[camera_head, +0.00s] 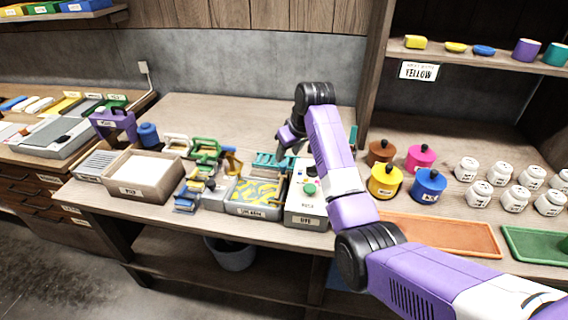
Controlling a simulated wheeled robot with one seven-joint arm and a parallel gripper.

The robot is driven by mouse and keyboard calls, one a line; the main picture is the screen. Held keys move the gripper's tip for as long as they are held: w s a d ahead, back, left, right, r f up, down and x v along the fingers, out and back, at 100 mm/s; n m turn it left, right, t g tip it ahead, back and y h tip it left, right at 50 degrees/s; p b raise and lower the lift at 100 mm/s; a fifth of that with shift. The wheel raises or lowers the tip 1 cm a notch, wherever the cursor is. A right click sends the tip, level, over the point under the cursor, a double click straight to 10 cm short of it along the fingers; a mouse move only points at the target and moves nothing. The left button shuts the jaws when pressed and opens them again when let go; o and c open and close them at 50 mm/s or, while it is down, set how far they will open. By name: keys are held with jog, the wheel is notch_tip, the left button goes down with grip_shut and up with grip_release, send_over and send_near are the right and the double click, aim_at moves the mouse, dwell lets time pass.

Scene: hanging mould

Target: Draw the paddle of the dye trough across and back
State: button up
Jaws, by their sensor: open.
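A shallow grey trough (234,208) holding a yellow and grey swirled surface stands near the front of the table. A small label on its front is too small to read surely. A teal comb-like piece (272,161) lies along its back edge; I cannot tell whether it is the paddle. Just right of the trough, a pale box (305,213) carries a green knob and a label that seems to read DYE. My gripper (281,150) is open above and behind the trough, close to the teal piece. My arm hides part of the area to its right.
Left of the trough are green and yellow handled tools (207,148) and a wooden tray (119,183). To the right stand lidded coloured pots (385,181), white jars (480,193) and an orange tray (440,235). The table behind is mostly clear.

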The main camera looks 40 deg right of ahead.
aim_at(283, 164)
jog(key=shift+g, duration=0.3)
jog(key=shift+p+x, duration=0.3)
jog(key=shift+x, duration=3.05)
grip_shut()
